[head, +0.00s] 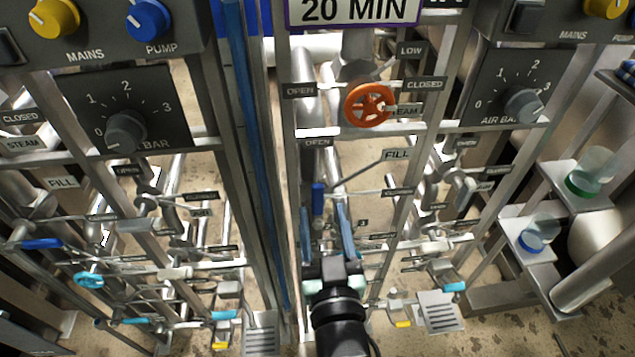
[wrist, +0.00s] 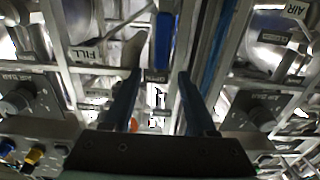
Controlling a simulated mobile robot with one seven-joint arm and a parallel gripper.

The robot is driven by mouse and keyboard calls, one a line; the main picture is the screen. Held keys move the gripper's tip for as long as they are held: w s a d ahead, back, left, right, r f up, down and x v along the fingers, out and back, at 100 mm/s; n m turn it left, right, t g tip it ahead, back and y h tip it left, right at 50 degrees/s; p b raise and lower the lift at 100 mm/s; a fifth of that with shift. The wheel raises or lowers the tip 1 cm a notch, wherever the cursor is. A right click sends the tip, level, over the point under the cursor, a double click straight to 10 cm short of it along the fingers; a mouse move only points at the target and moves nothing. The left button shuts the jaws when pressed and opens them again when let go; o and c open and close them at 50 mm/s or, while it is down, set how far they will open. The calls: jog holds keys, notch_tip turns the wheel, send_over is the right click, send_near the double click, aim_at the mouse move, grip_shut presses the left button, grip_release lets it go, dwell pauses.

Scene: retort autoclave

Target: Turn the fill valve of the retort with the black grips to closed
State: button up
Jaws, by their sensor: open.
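The middle retort frame carries a FILL label (head: 397,154) and a valve lever with a blue handle (head: 318,198), standing upright in the head view below an OPEN label (head: 317,143). A small plate (head: 397,192) to its right is too blurred to read surely. My gripper (head: 322,208) is open, with its two fingers on either side of and just below the blue handle. In the wrist view my gripper (wrist: 159,72) is open and empty. The blue handle (wrist: 163,40) lies just beyond the fingertips, near the FILL label (wrist: 88,53). I cannot make out any black grips.
An orange handwheel (head: 368,105) sits above the lever. A blue upright (head: 255,150) runs close on the left. The left retort has its own blue lever (head: 42,243), lying level. Pipes and frame bars crowd both sides. Shelves with jars (head: 590,172) stand at right.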

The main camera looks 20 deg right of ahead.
aim_at(318, 192)
jog(key=x, duration=0.7)
grip_shut()
dwell(1.4)
